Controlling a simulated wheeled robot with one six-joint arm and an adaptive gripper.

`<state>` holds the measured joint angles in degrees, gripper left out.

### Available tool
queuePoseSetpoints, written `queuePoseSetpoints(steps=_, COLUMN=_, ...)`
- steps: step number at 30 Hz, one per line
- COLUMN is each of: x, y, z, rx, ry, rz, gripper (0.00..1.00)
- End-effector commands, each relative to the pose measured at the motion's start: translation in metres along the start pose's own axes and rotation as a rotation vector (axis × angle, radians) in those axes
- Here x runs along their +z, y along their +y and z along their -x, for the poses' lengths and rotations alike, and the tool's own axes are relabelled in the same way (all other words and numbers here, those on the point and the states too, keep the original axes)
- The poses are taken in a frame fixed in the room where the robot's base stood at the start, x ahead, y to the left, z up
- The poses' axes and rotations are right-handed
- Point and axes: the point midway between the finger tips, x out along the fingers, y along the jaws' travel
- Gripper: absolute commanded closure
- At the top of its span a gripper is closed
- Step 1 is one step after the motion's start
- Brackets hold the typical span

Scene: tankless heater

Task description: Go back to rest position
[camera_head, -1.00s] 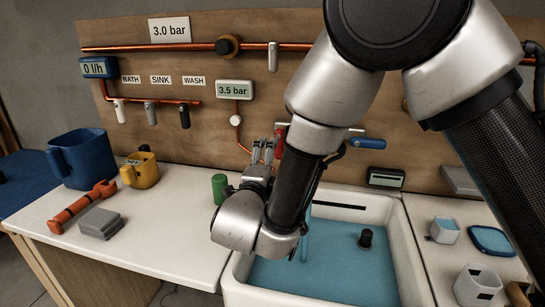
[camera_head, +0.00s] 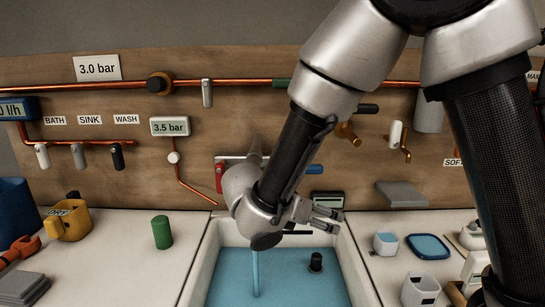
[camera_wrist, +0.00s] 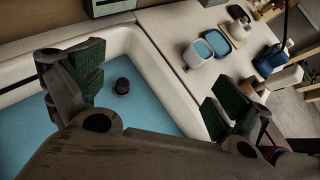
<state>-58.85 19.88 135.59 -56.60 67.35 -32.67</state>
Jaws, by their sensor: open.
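My gripper (camera_head: 328,217) is above the sink (camera_head: 205,268) in the head view, with its fingers pointing right. In the wrist view my gripper (camera_wrist: 150,92) has its two fingers wide apart with nothing between them. Blue water (camera_head: 285,273) fills the sink, and a blue stream falls into it below my wrist. A black plug-like knob (camera_head: 316,262) stands in the water; it also shows in the wrist view (camera_wrist: 122,86). My forearm hides part of the faucet and the wall behind.
A green cylinder (camera_head: 162,232), a yellow cup (camera_head: 68,221) and a grey block (camera_head: 22,287) are on the left counter. White containers (camera_head: 420,290) and a blue tray (camera_head: 428,246) are on the right counter. Copper pipes (camera_head: 240,84) and valves line the wooden wall.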

Motion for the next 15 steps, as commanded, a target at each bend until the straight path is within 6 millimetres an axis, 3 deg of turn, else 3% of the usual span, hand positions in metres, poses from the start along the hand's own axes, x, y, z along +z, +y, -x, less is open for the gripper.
queuePoseSetpoints(steps=1, x=0.017, y=-0.033, z=-0.013, rx=-0.086, ry=0.101, rz=-0.219, gripper=0.0)
queuePoseSetpoints(steps=3, x=0.028, y=-0.076, z=-0.025, rx=-0.218, ry=0.231, rz=-0.529, gripper=0.0)
queuePoseSetpoints(steps=6, x=0.037, y=-0.129, z=-0.031, rx=-0.401, ry=0.391, rz=-0.938, gripper=0.0)
queuePoseSetpoints(steps=9, x=0.044, y=-0.171, z=-0.029, rx=-0.562, ry=0.529, rz=-1.302, gripper=0.0)
queuePoseSetpoints(steps=15, x=0.064, y=-0.233, z=-0.015, rx=-0.743, ry=0.766, rz=-1.867, gripper=0.0)
